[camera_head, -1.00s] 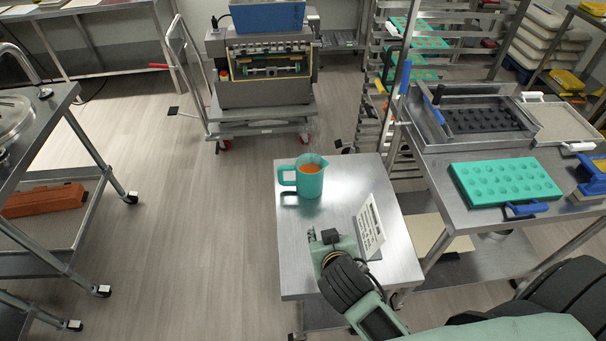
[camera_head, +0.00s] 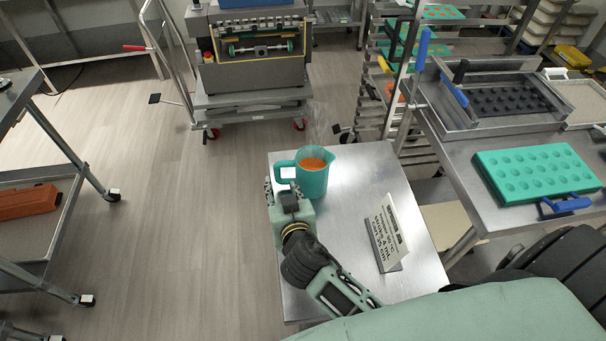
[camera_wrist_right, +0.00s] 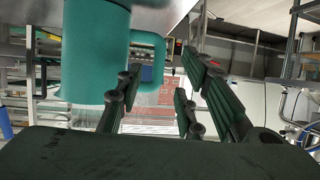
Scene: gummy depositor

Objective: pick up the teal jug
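The teal jug (camera_head: 314,178) stands upright near the back of the small steel table (camera_head: 352,212), with orange liquid inside. Its handle (camera_head: 284,171) points left in the head view. My right gripper (camera_head: 285,186) is at the table's left edge, in front of the handle. In the right wrist view the right gripper (camera_wrist_right: 160,85) has its fingers spread apart. The jug's body (camera_wrist_right: 95,50) is at the left and upper part of that view, and its handle (camera_wrist_right: 150,55) shows beyond and between the fingers. No grasp is visible. My left gripper is not in view.
A printed sign (camera_head: 388,232) stands on the small table, right of my right arm. A bench at right holds a teal mould (camera_head: 535,172) and a black-cavity tray (camera_head: 505,100). The depositor machine (camera_head: 250,50) stands behind on a cart.

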